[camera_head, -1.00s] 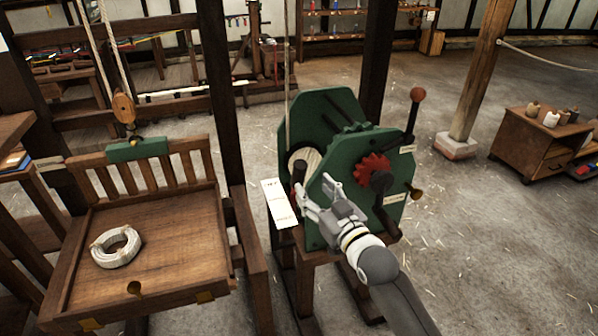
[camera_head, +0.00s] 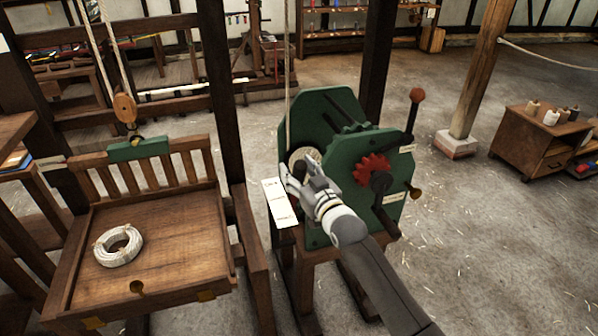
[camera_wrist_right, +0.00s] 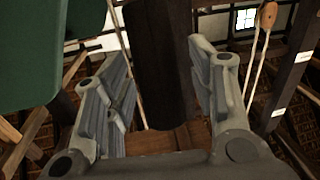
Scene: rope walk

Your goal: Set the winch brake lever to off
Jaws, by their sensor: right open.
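The green winch (camera_head: 335,110) stands on a wooden stand, with a red toothed wheel (camera_head: 372,167) on its near side plate. Another lever with a red-brown knob (camera_head: 416,95) stands upright at the winch's right. The label writing is too small to read.
A wooden tray table (camera_head: 185,255) with a white rope coil (camera_head: 118,246) stands left of the winch. A dark post (camera_head: 222,100) rises between them. A vertical rope (camera_head: 287,70) runs up from the winch.

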